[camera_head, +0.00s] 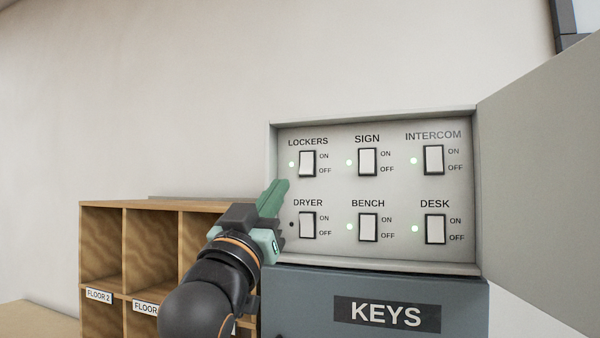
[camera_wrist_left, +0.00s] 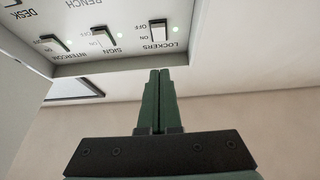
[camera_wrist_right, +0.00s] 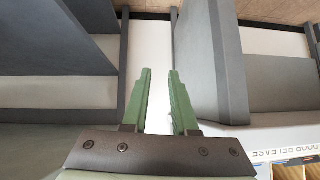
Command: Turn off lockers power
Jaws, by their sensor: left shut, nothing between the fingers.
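The lockers switch (camera_head: 306,163) is a white rocker in a dark frame, at the upper left of a panel with several labelled switches. Its indicator light (camera_head: 292,164) glows pale green. In the left wrist view the lockers switch (camera_wrist_left: 159,32) lies just beyond the fingertips, with its light lit. My left gripper (camera_head: 281,186) is shut and empty, its tips just below and left of the lockers switch, apart from it as far as I can tell. It also shows in the left wrist view (camera_wrist_left: 160,73). My right gripper (camera_wrist_right: 160,72) is open and empty, seen only in the right wrist view.
The dryer switch (camera_head: 306,226) is partly close to my left gripper; its light is dark. The sign switch (camera_head: 367,162) is to the right. An open panel door (camera_head: 540,180) stands at right. A grey keys box (camera_head: 460,300) is below, wooden cubbies (camera_head: 102,245) left.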

